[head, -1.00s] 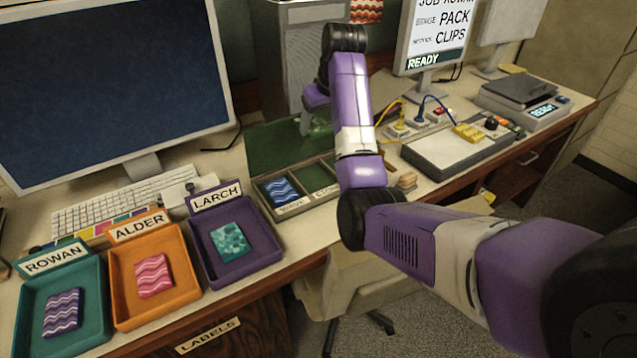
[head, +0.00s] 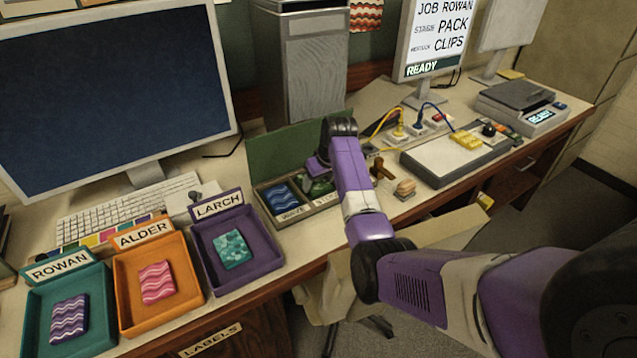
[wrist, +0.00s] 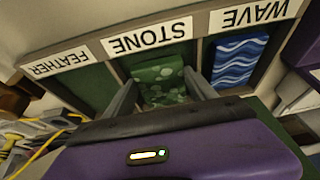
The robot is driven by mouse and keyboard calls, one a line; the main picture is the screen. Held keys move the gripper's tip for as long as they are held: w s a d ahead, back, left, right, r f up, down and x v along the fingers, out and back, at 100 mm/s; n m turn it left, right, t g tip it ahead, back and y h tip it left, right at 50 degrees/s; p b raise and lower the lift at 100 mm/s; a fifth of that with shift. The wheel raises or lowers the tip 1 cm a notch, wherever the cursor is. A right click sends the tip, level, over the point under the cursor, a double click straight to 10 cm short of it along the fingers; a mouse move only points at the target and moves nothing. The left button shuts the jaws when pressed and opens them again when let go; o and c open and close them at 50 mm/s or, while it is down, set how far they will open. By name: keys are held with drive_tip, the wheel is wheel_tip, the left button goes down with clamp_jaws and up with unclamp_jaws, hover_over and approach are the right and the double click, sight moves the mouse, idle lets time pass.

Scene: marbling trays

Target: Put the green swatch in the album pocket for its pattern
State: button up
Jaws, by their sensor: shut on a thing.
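The album (head: 310,209) lies open on the desk, with pockets labelled FEATHER, STONE and WAVE in the wrist view (wrist: 203,24). My gripper (wrist: 161,80) is shut on the green swatch (wrist: 158,70), one finger at each side of it. The swatch has pale round spots, a stone-like pattern. It sits at the middle pocket, just behind the STONE label; I cannot tell whether it touches the pocket floor. In the head view the green swatch (head: 320,187) shows partly beside my gripper (head: 318,170). A blue wavy swatch (wrist: 236,60) fills the WAVE pocket. The FEATHER pocket (wrist: 92,85) shows bare green.
Left of the album stand a purple LARCH tray (head: 272,262), an orange ALDER tray (head: 195,300) and a teal ROWAN tray (head: 105,330), each holding a swatch. A grey bin-like box (head: 305,75) is behind. Cables and a grey pad (head: 425,168) lie right.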

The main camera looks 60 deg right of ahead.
drive_tip(key=shift+f, duration=0.4)
drive_tip(key=shift+f, duration=0.1)
drive_tip(key=o, duration=1.2)
drive_tip(key=shift+s+r, duration=0.1)
drive_tip(key=shift+r, duration=0.45)
drive_tip(key=v, duration=1.1)
drive_tip(key=shift+a+b, duration=0.1)
drive_tip(key=shift+b, duration=0.3)
